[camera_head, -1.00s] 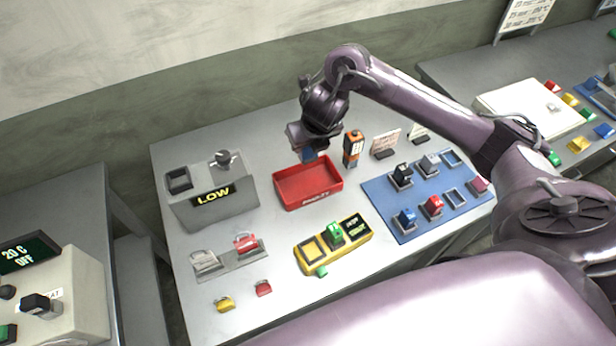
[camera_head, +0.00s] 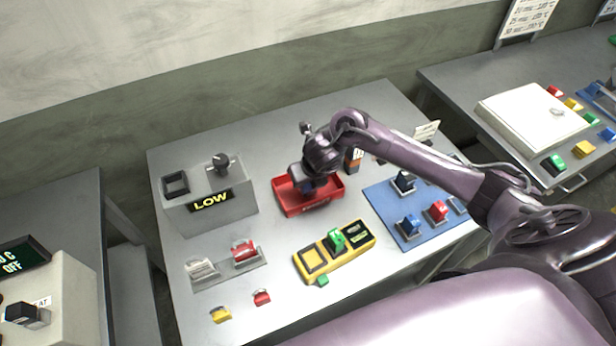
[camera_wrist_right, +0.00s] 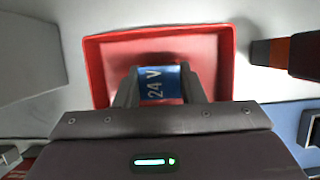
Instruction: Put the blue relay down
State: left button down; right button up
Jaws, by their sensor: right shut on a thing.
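The blue relay (camera_wrist_right: 158,84), marked "24 V", is between the two fingers of my right gripper (camera_wrist_right: 160,88) in the right wrist view. The gripper is shut on it. The red tray (camera_wrist_right: 92,68) lies behind and around it in that view. In the head view my right gripper (camera_head: 308,187) is down at the red tray (camera_head: 296,209), over its inside. Only a small dark blue bit of the relay shows there. I cannot tell whether the relay touches the tray floor. My left gripper is not in view.
A blue socket board (camera_head: 385,215) with several relays lies right of the tray. A yellow tester (camera_head: 350,255) with a green relay is in front. A grey box reading LOW (camera_head: 210,215) stands left. An orange-black device (camera_head: 353,162) stands close behind my right gripper.

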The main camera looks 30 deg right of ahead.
jog(key=shift+f, duration=0.2)
jog(key=o, duration=1)
jog(key=shift+r, duration=0.1)
jog(key=shift+r, duration=0.15)
jog(key=p+v, duration=0.2)
jog(key=v, duration=1)
jog(key=shift+s, duration=0.1)
